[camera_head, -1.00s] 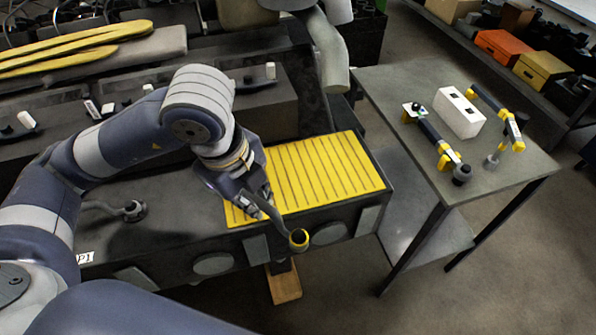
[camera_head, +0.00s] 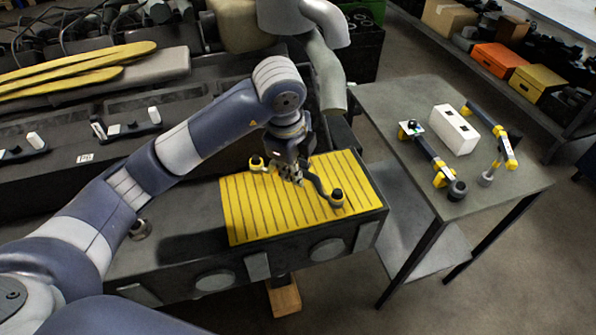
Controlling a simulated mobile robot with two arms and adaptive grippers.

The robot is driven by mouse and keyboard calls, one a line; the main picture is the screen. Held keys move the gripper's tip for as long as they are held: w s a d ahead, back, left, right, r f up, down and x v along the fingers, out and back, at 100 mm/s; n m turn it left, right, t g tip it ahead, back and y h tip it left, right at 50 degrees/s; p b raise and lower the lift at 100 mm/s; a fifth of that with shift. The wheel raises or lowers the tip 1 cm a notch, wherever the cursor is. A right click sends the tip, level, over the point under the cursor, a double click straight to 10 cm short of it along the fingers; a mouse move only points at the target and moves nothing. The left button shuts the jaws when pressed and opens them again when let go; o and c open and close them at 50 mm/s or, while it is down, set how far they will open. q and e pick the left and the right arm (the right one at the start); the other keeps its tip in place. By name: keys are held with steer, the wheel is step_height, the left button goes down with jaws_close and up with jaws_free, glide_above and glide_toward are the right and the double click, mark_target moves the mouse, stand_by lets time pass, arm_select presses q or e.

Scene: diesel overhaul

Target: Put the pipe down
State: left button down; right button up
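The pipe (camera_head: 319,186) is a dark, bent tube with a yellow-and-black fitting at each end. It is over the yellow ribbed mat (camera_head: 245,215), with one end toward the back left and the other toward the front right. It looks low, at or just above the mat; I cannot tell whether it touches. My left gripper (camera_head: 292,176) points down around the middle of the pipe and appears shut on it, its fingers partly hiding the tube. My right gripper is not in view.
A grey table (camera_head: 407,96) on the right holds a white block (camera_head: 454,129) and two dark tubes with yellow fittings (camera_head: 430,152) (camera_head: 491,128). The large dark engine (camera_head: 190,102) is at the back left. The mat's left part is clear.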

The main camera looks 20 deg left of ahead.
arm_select(q)
steer(key=shift+w+d, duration=0.1)
steer(key=shift+w, duration=0.55)
step_height(320, 180, down, 3)
steer(key=shift+r+p, duration=0.15)
steer(key=shift+p, duration=0.8)
steer(key=shift+f, duration=0.45)
steer(key=shift+f, duration=0.15)
steer(key=c, duration=1.6)
jaws_free()
